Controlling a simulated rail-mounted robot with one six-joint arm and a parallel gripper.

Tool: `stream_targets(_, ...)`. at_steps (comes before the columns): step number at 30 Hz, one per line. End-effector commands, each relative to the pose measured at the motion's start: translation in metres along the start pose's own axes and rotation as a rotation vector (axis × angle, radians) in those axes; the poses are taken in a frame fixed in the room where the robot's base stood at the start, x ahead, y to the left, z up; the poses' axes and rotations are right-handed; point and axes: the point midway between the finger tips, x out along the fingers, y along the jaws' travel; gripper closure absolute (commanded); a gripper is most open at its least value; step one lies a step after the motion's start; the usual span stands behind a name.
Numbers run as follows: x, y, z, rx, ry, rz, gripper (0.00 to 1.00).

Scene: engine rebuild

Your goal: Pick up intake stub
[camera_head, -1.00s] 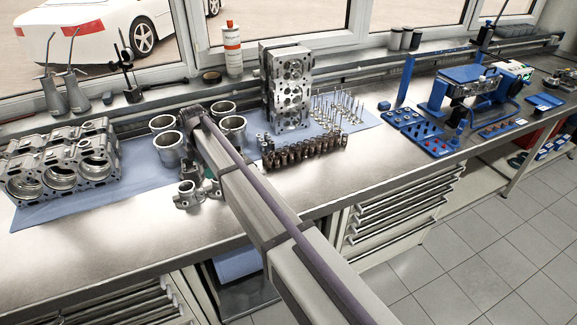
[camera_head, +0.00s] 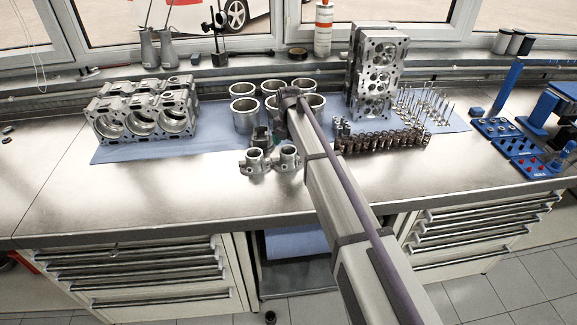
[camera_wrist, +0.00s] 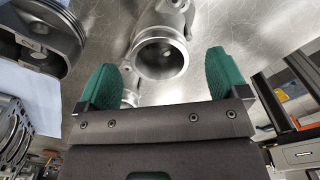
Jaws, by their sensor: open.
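My gripper (camera_wrist: 165,78) has two green fingers spread wide with nothing held. In the head view, my gripper (camera_head: 262,137) is just above and behind the stubs, partly hidden by my arm.
Several cylinder liners (camera_head: 243,118) stand behind on a blue mat (camera_head: 205,142). An engine block (camera_head: 140,115) is left, a cylinder head (camera_head: 376,75) and small parts (camera_head: 385,142) right. Bench (camera_head: 130,195) is clear in front and left. Drawers (camera_wrist: 299,155) show in the wrist view.

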Motion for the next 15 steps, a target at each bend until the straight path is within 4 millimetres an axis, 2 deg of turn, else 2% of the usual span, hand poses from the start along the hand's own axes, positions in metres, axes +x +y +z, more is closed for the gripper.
stream_targets(1, 0.014, 0.000, 0.001, 0.000, 0.000, 0.000, 0.07)
stream_targets(6, 0.048, 0.001, 0.002, 0.000, 0.000, 0.000, 0.07)
stream_targets(14, 0.047, 0.001, 0.002, 0.000, 0.000, 0.000, 0.07)
stream_targets(15, 0.047, 0.001, 0.002, 0.000, 0.000, 0.000, 0.10)
